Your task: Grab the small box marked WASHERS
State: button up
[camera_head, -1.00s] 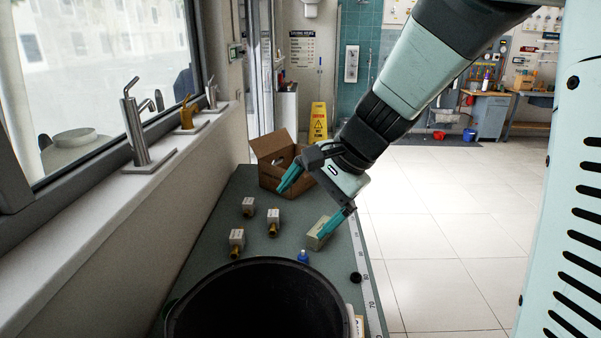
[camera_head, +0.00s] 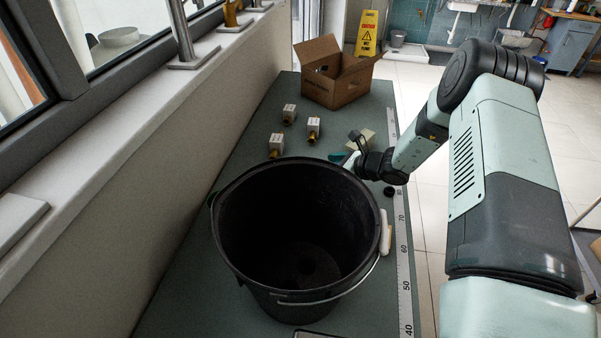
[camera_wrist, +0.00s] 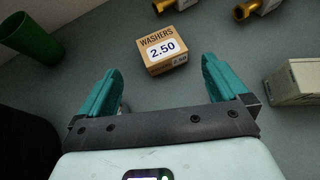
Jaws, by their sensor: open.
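The small WASHERS box (camera_wrist: 162,49) is brown cardboard with a white label reading 2.50. In the wrist view it sits on the grey-green bench top, ahead of my gripper and between the lines of its two fingers. My gripper (camera_wrist: 160,86) is open, with teal fingers spread apart and nothing between them. The box appears a little beyond the fingertips, with a gap. In the head view my gripper (camera_head: 346,158) is low behind the bucket's right rim. The WASHERS box cannot be made out there, hidden by the bucket or my gripper.
A large black bucket (camera_head: 230,215) stands on the bench nearest the camera. Several white-and-brass valves (camera_head: 313,126) stand behind it. An open cardboard box (camera_head: 335,92) is at the far end. A pale box (camera_wrist: 298,82) lies right of my gripper, a green cup (camera_wrist: 30,38) left.

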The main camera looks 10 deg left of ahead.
jog(key=x, duration=0.9)
jog(key=shift+a+f, duration=0.15)
jog(key=shift+f, duration=0.05)
jog(key=c, duration=1)
